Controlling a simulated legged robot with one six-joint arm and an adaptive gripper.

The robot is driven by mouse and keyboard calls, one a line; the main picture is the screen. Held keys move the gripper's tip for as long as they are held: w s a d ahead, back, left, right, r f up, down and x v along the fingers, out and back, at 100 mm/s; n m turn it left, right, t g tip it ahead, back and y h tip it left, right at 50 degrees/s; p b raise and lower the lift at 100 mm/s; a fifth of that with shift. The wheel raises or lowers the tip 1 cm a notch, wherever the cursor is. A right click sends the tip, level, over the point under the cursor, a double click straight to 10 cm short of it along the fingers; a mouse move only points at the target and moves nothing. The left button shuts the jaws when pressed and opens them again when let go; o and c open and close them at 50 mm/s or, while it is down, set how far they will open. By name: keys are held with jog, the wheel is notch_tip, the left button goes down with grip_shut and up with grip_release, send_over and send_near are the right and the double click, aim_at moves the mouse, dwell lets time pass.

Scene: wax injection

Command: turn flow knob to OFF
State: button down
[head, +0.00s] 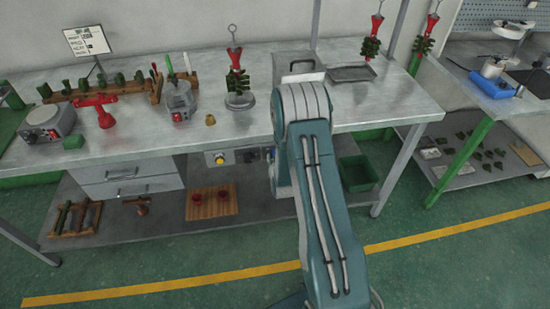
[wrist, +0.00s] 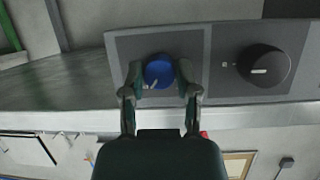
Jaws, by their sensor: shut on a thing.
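In the wrist view, a round blue knob (wrist: 159,70) sits on a dark grey square plate (wrist: 126,46) of a control panel. A short white mark shows at its lower left. My gripper (wrist: 159,76) is shut on the blue knob, with one finger at each side. A larger black knob (wrist: 264,66) with a white pointer line stands on the same panel to the right, clear of my fingers. No label reads clearly enough to tell which is the flow knob.
In the head view, a metal workbench (head: 225,133) holds a wooden rack, wax trees and small machines. A panel with a yellow-ringed button (head: 219,158) is under its front edge. A green bin (head: 357,173) stands on the lower shelf. The floor in front is clear.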

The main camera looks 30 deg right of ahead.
jog(key=n+h, duration=0.2)
jog(key=n, duration=0.2)
jog(key=n+h, duration=0.2)
jog(key=n, duration=0.2)
jog(key=n+h, duration=0.2)
jog(key=n, duration=0.2)
jog(key=shift+w+a+f+t+h, duration=0.15)
jog(key=shift+a+f+t+h, duration=0.15)
jog(key=shift+t, duration=0.1)
dwell(0.5)
jog(key=shift+c, duration=1.7)
grip_release()
